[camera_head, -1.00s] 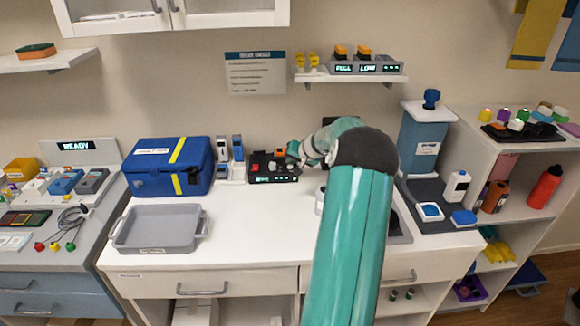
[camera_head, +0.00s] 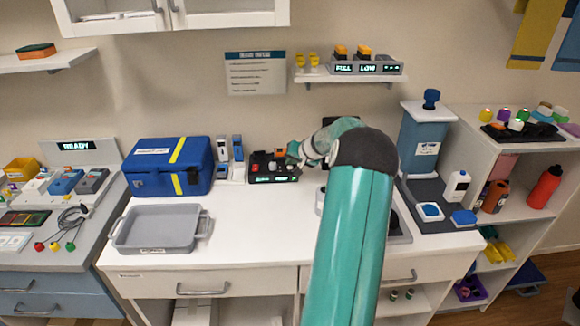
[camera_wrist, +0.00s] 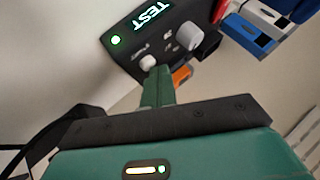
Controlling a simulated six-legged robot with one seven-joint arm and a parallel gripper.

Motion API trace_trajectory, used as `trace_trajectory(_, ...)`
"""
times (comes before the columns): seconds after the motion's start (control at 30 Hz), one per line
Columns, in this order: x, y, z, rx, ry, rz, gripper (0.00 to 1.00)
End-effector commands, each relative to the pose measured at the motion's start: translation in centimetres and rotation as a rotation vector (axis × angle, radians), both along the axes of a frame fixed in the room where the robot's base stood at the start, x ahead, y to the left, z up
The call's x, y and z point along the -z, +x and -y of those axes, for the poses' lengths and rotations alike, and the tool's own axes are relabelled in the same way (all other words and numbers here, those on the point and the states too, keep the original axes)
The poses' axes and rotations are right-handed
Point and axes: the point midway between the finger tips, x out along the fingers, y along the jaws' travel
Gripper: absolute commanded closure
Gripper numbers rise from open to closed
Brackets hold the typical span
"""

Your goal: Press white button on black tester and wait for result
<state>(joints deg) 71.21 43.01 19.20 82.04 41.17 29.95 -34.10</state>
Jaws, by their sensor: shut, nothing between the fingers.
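The black tester (camera_head: 261,170) stands at the back of the white counter, right of the blue case. In the wrist view the tester (camera_wrist: 128,58) shows a lit display reading TEST and a green light. A white button (camera_wrist: 148,62) is on its face, with a larger white knob (camera_wrist: 190,35) farther right. My gripper (camera_wrist: 158,76) is shut and empty, its tip right at the white button. I cannot tell whether it touches or presses the button. In the head view my gripper (camera_head: 294,150) is at the tester's right end, partly hidden by its wrist.
An orange piece (camera_wrist: 182,73) is beside the fingertip. The blue case (camera_head: 160,175) and small blue-and-white boxes (camera_head: 237,147) stand left of the tester. A grey tray (camera_head: 150,248) lies in front. The counter before the tester is clear.

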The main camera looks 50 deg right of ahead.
Motion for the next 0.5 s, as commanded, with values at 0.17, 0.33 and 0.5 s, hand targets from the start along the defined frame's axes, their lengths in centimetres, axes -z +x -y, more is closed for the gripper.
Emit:
trace_trajectory(0.17,-1.1,0.0,0.1,0.000,-0.003,0.000,1.00)
trace_trajectory(0.33,-1.4,0.0,0.0,0.000,-0.001,0.000,1.00)
trace_trajectory(0.5,-1.4,0.0,0.0,-0.001,-0.001,0.000,1.00)
